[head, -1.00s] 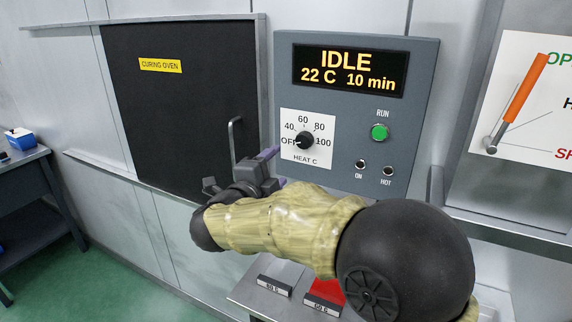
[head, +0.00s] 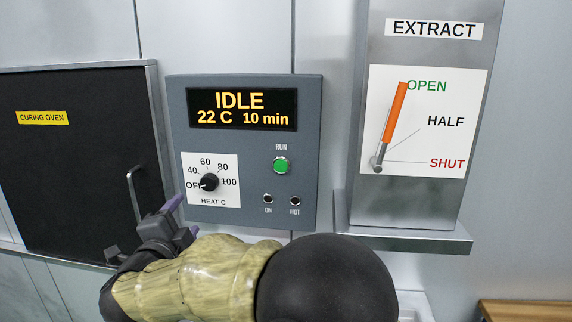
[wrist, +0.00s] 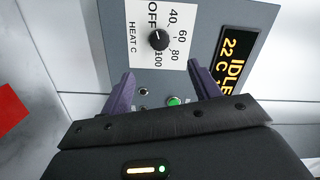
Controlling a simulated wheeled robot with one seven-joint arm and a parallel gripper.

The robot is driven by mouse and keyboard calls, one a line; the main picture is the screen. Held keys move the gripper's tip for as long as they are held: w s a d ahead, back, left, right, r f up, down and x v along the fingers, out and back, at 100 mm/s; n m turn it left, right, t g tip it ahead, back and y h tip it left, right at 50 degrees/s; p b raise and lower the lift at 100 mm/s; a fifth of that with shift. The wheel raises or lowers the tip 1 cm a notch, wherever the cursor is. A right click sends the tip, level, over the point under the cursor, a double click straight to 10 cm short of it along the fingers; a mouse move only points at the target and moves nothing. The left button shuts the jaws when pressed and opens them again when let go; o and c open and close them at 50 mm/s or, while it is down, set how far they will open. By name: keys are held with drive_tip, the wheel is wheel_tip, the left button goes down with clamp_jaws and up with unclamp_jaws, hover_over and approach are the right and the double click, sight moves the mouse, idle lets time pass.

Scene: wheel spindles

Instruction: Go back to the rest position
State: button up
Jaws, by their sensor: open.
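My gripper (head: 182,214) is in the lower left of the head view, in front of the wall between the curing oven door and the control panel. In the wrist view its two purple fingers (wrist: 163,88) stand wide apart with nothing between them. The grey control panel (head: 310,180) reads IDLE, 22 C, 10 min. Its black heat knob (head: 209,182) points to OFF and also shows in the wrist view (wrist: 158,39), beyond the fingers. The green RUN button (head: 281,165) shows in the wrist view (wrist: 174,100) close to the right finger. My forearm hides the area below the panel.
The black curing oven door (head: 75,170) with its upright handle (head: 136,200) is shut on the left. On the right, the extract box (head: 425,210) has an orange lever (head: 396,112) at OPEN. A wooden surface (head: 525,311) shows at lower right. A red patch (wrist: 12,110) is at the wrist view's left.

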drive_tip(key=w+d+f+n+g+y+p, duration=0.2)
drive_tip(key=w+d+f+n+g+y, duration=0.15)
drive_tip(key=w+d+n, duration=0.4)
drive_tip(key=s+d+f+n+g, duration=0.4)
drive_tip(key=d+f, duration=0.3)
drive_tip(key=d, duration=0.6)
drive_tip(key=s+d+f+n+g+h+p, duration=0.1)
drive_tip(key=s+d+f+g, duration=0.3)
drive_tip(key=s+d, duration=0.5)
drive_tip(key=s+d+f+n+g+h+p, duration=0.1)
drive_tip(key=s+d+f+g, duration=0.3)
drive_tip(key=s+d, duration=0.5)
wheel_tip(320, 180, down, 2)
drive_tip(key=shift+s+d+n+h, duration=0.15)
drive_tip(key=shift+d+n+h, duration=0.35)
drive_tip(key=shift+h, duration=0.25)
